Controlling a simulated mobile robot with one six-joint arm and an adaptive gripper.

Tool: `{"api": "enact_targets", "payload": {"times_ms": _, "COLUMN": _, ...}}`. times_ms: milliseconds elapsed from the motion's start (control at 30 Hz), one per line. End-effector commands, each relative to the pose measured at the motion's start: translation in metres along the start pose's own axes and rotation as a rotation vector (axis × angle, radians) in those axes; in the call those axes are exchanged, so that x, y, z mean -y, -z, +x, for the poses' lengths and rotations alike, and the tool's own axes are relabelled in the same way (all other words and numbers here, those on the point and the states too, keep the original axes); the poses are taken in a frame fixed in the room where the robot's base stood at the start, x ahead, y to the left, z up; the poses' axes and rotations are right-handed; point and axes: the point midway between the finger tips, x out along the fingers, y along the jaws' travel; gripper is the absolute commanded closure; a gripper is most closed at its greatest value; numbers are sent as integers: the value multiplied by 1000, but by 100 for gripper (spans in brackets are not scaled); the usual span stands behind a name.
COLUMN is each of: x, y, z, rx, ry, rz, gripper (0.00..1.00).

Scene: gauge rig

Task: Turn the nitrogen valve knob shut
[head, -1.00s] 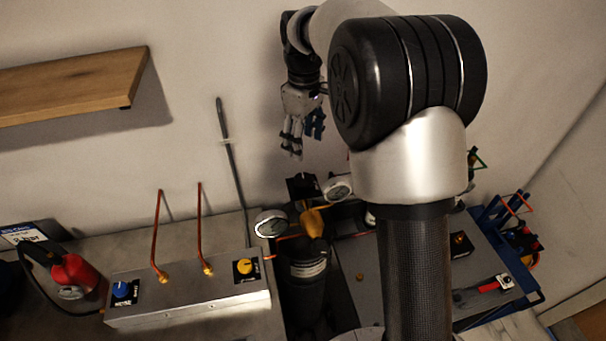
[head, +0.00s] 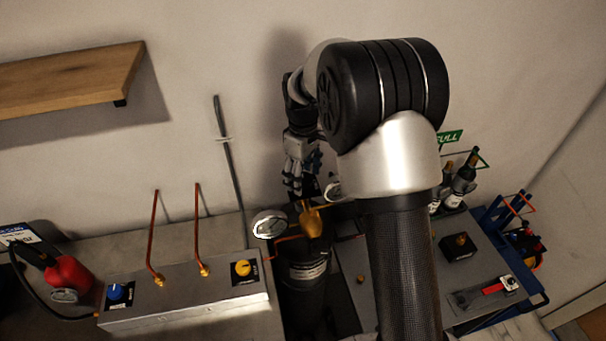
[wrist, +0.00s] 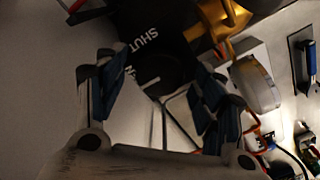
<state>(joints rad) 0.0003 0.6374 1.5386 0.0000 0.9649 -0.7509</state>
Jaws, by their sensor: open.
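A black plate (wrist: 150,20) with white lettering, including "SHUT", lies ahead of my gripper in the wrist view. A dark round form (wrist: 168,72), which looks like the valve knob, sits at its lower edge between the fingertips. Its pointing direction is too dark to tell. My gripper (wrist: 162,88) is open, its blue-padded fingers on either side of that form; I cannot tell whether they touch it. In the head view my gripper (head: 302,188) hangs behind the brass regulator (head: 311,222) and hides the plate.
A round gauge (head: 270,225) and a black cylinder (head: 304,272) stand just before my gripper. A grey box (head: 190,300) with a blue knob (head: 116,292), a yellow knob (head: 243,268) and copper pipes is at left. Bottles (head: 464,180) stand at right. A wooden shelf (head: 70,90) juts out upper left.

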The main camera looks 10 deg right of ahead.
Motion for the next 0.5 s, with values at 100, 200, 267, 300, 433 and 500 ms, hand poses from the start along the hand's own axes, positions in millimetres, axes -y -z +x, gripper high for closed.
{"api": "enact_targets", "payload": {"times_ms": 100, "x": 0, "y": 0, "z": 0, "rx": 0, "ry": 0, "rz": 0, "gripper": 42}}
{"api": "enact_targets", "payload": {"times_ms": 200, "x": 0, "y": 0, "z": 0, "rx": 0, "ry": 0, "rz": 0, "gripper": 48}}
{"api": "enact_targets", "payload": {"times_ms": 267, "x": 0, "y": 0, "z": 0, "rx": 0, "ry": 0, "rz": 0, "gripper": 52}}
{"api": "enact_targets", "payload": {"times_ms": 300, "x": 0, "y": 0, "z": 0, "rx": 0, "ry": 0, "rz": 0, "gripper": 55}}
{"api": "enact_targets", "payload": {"times_ms": 433, "x": 0, "y": 0, "z": 0, "rx": 0, "ry": 0, "rz": 0, "gripper": 64}}
{"api": "enact_targets", "payload": {"times_ms": 500, "x": 0, "y": 0, "z": 0, "rx": 0, "ry": 0, "rz": 0, "gripper": 68}}
